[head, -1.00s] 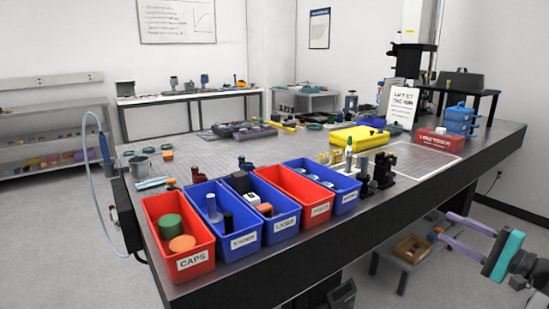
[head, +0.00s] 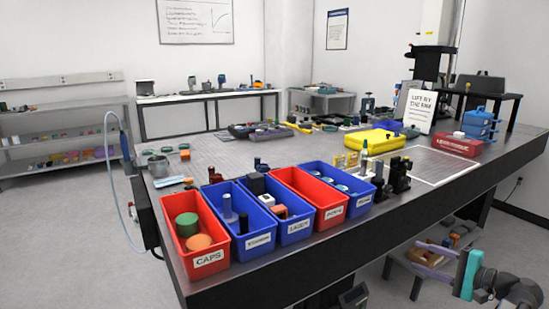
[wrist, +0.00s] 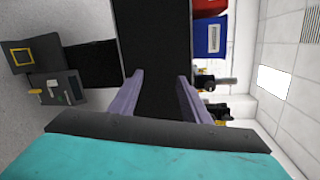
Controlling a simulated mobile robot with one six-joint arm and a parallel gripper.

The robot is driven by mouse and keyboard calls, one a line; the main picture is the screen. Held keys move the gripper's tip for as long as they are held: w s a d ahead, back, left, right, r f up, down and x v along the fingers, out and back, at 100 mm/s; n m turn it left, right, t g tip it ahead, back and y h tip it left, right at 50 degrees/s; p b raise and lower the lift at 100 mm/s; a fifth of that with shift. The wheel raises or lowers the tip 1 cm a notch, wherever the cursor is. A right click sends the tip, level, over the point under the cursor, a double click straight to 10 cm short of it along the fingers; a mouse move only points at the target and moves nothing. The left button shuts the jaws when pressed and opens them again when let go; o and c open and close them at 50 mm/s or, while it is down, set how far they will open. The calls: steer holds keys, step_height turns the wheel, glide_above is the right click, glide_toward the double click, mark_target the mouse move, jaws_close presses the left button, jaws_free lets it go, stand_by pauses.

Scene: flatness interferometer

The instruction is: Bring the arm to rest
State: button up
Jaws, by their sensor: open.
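My gripper (head: 433,259) is at the lower right of the head view, in front of the table's front edge and below its top. Its purple fingers and teal body show there. In the wrist view my gripper (wrist: 158,97) has its two purple fingers apart with nothing between them. The dark side of the table (wrist: 163,40) lies beyond the fingers. The optical table (head: 240,285) fills the middle of the head view.
Red and blue labelled bins, including the CAPS bin (head: 209,260), line the table's front edge. A yellow case (head: 375,140) and a red box (head: 457,144) stand farther back. A low shelf (head: 401,262) is under the table near my gripper.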

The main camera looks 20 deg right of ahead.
steer(key=w+a+f+n+g+y+p, duration=0.15)
steer(key=w+a+f+g, duration=0.25)
steer(key=a+f, duration=0.65)
steer(key=w+a+f+n+g+y+p, duration=0.15)
steer(key=w+a+f+g, duration=0.25)
steer(key=a+f, duration=0.65)
steer(key=s+a+f+n+g+h+p, duration=0.2)
steer(key=s+a+f+n+g, duration=0.3)
steer(key=a+f, duration=0.9)
steer(key=s+a+f+n+g+h+p, duration=0.1)
steer(key=s+a+f+n+g+h, duration=0.2)
steer(key=s, duration=0.7)
steer(key=s+a+f+n+g+h+p, duration=0.2)
steer(key=s+a+f, duration=0.5)
steer(key=s, duration=0.4)
steer(key=f+n+g+h, duration=0.1)
steer(key=n+g, duration=0.1)
steer(key=n, duration=0.1)
steer(key=shift+f+n+h, duration=0.35)
steer(key=shift+n+h, duration=0.05)
